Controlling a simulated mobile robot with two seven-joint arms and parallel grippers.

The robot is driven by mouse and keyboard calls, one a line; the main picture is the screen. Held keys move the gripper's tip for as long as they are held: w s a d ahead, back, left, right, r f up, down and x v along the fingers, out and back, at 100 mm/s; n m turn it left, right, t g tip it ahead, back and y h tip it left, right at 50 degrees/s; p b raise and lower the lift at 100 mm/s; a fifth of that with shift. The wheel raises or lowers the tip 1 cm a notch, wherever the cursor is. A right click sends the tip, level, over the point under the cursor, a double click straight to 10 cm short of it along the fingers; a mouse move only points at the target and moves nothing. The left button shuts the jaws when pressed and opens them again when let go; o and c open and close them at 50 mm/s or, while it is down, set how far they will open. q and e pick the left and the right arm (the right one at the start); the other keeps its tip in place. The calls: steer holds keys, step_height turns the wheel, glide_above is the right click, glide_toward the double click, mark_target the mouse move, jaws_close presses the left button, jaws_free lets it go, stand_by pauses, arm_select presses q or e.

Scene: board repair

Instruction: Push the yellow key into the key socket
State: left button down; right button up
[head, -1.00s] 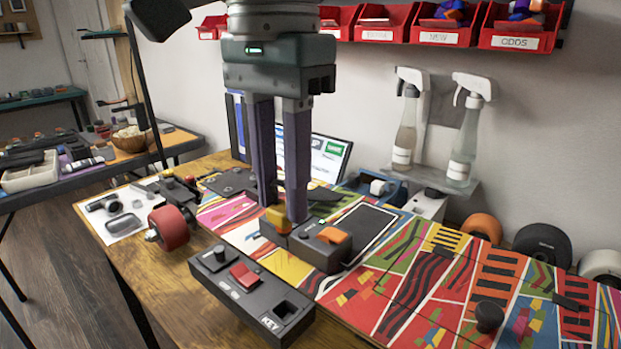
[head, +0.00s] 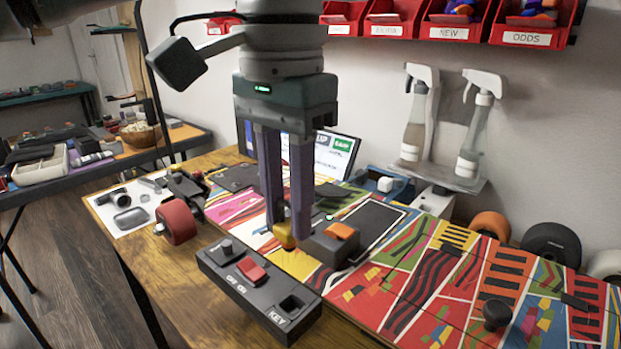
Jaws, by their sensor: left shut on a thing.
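My left gripper (head: 288,226) points down over the colourful board. It is shut on the yellow key (head: 286,236), which shows between its fingertips. The key socket (head: 292,303) is a square dark hole at the near right end of a black box marked KEY. The key is behind and above that box, apart from the socket. The box also bears a red rocker switch (head: 251,271) and a black knob (head: 227,247). My right gripper is not in view.
A dark block with an orange top (head: 341,231) stands just right of the gripper. A red wheel (head: 176,221) stands at the left on the wooden table. A black knob (head: 497,313) stands on the board at the right. Red bins (head: 450,28) hang above.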

mark_target(289, 250)
arm_select(q)
steer(key=shift+f+b, duration=1.05)
steer(key=shift+f, duration=2.25)
steer(key=shift+f, duration=0.65)
steer(key=shift+f, duration=0.45)
steer(key=shift+f+p, duration=0.1)
steer(key=shift+p, duration=0.2)
steer(key=shift+f+b, duration=0.35)
steer(key=shift+f, duration=0.2)
stand_by(0.8)
steer(key=shift+c, duration=1.4)
jaws_free()
steer(key=shift+r, duration=0.15)
